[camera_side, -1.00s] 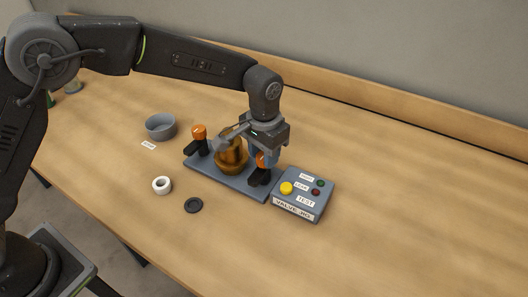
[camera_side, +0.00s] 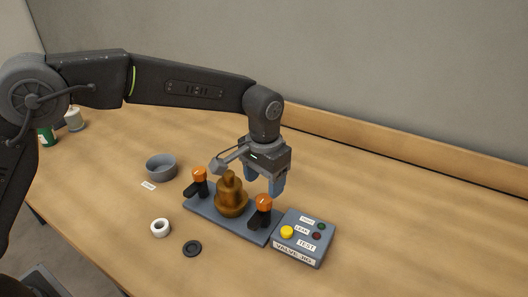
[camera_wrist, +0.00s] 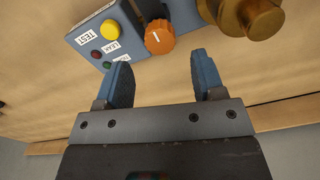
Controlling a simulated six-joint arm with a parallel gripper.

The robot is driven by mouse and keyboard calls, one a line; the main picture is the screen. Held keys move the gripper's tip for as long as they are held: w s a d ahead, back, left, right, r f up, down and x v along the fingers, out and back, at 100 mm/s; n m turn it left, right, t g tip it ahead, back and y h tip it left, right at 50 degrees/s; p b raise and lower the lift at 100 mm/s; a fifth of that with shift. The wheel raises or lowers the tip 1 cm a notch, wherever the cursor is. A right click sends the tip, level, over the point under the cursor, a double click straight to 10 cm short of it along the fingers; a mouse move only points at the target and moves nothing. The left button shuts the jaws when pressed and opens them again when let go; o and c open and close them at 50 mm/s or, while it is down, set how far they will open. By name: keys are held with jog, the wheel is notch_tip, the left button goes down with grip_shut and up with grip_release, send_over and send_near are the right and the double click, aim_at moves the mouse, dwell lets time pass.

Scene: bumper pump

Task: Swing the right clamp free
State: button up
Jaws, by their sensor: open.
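The right clamp has an orange knob (camera_side: 264,203) and a black arm (camera_side: 257,221). The arm points toward the front of the grey base plate (camera_side: 205,211), beside the brass body (camera_side: 231,199). In the wrist view the orange knob (camera_wrist: 160,38) has a white line on top. My gripper (camera_side: 277,188) is open and empty, above and behind the right clamp, apart from it. In the wrist view the knob shows just past and between my fingertips (camera_wrist: 163,65). The left clamp (camera_side: 198,181) has its black arm out to the left, clear of the brass body.
A grey test box (camera_side: 304,238) with a yellow button stands right of the plate. A green item (camera_side: 47,137) is at far left. The table's right side is clear.

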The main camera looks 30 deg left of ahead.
notch_tip(320, 180, up, 9)
jog(key=shift+f, duration=0.1)
dwell(0.5)
